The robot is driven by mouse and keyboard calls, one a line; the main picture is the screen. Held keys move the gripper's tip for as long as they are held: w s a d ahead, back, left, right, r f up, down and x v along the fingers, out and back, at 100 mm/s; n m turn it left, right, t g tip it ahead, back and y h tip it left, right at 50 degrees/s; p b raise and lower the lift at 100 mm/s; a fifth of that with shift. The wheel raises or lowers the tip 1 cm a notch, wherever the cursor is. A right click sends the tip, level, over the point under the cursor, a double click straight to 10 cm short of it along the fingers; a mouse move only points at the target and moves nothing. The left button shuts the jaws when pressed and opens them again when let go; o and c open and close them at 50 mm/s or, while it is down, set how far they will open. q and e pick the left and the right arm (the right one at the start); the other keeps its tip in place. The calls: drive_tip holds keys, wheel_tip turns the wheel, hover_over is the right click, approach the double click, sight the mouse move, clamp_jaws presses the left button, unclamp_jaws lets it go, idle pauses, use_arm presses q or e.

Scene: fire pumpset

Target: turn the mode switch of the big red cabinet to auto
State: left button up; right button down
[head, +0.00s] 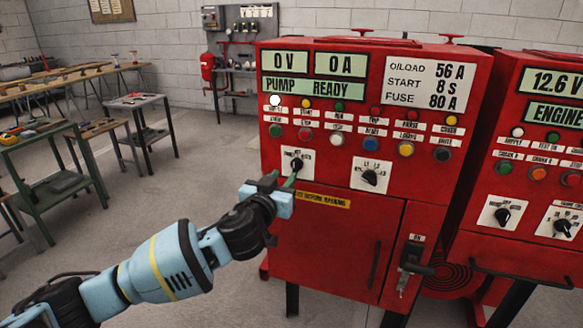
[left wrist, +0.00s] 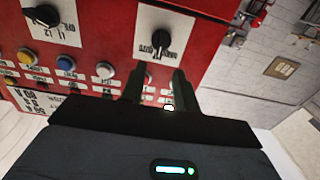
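The big red cabinet (head: 330,225) stands in the middle of the head view, its screen reading "PUMP READY". On its front are two black rotary switches on white plates, the left switch (head: 297,164) and the right switch (head: 370,178). Their labels are too small to read surely, so I cannot tell which setting either points at. My left gripper (head: 281,179) is just below and left of the left switch. In the left wrist view, the left gripper's fingers (left wrist: 160,88) are apart and empty, with that switch (left wrist: 160,42) beyond the tips, apparently untouched. My right gripper is not in view.
Rows of coloured lamps and buttons (head: 305,134) sit just above the switches. A door with a handle (head: 374,265) and a side lever (head: 414,257) are below. A second red cabinet (head: 515,240) stands at right. Workbenches (head: 50,180) are at left; floor between is free.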

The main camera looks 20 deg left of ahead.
sight(294, 164)
use_arm(q)
drive_tip(key=shift+w+d, duration=0.2)
drive_tip(key=shift+w, duration=3.15)
drive_tip(key=shift+c, duration=0.4)
clamp_jaws()
